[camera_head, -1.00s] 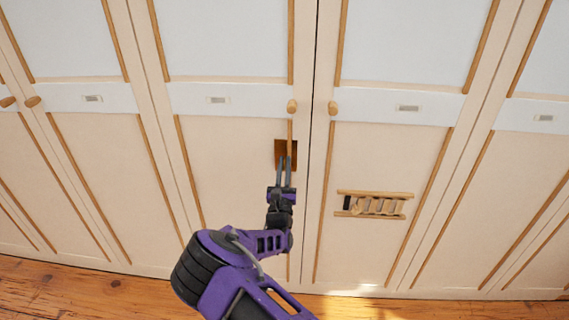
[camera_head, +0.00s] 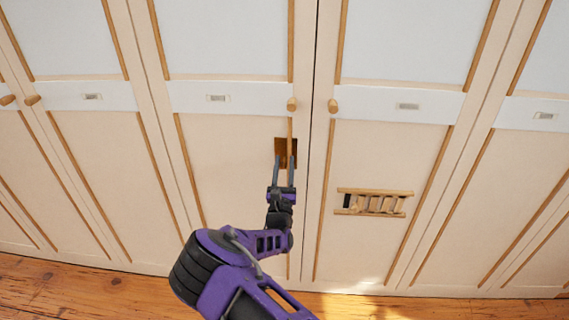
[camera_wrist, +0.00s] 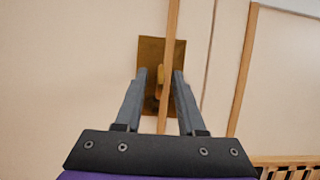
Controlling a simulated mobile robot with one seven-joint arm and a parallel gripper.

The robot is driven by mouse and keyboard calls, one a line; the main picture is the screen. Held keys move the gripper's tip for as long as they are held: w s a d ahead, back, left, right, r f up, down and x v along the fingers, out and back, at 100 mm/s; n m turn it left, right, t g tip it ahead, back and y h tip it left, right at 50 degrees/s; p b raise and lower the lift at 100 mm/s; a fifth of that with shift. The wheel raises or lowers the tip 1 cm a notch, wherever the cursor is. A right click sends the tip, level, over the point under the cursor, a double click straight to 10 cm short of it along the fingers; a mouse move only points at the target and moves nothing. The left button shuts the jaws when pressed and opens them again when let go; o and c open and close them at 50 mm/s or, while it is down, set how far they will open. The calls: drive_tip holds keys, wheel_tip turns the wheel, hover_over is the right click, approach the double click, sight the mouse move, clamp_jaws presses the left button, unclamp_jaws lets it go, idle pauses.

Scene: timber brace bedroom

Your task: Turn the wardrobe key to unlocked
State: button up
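A brown metal lock plate (camera_head: 281,146) sits on the cream wardrobe door (camera_head: 230,160), below a round wooden knob (camera_head: 292,105). It also shows in the wrist view (camera_wrist: 150,46). A small golden key (camera_wrist: 160,76) stands out from the plate, partly in line with the wooden strip beside it; its exact turn angle is hard to tell. My gripper (camera_head: 284,160) is in front of the plate. In the wrist view my gripper (camera_wrist: 160,74) is open, with one finger on each side of the key and visible gaps between.
A small wooden ladder-like rack (camera_head: 375,203) is fixed or resting against the door to the right; its end shows in the wrist view (camera_wrist: 290,168). Thin vertical wooden strips (camera_head: 182,165) run along the doors. The plank floor (camera_head: 90,290) in front is clear.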

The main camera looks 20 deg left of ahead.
drive_tip(key=v, duration=1.7)
drive_tip(key=shift+p, duration=0.3)
drive_tip(key=shift+w, duration=0.1)
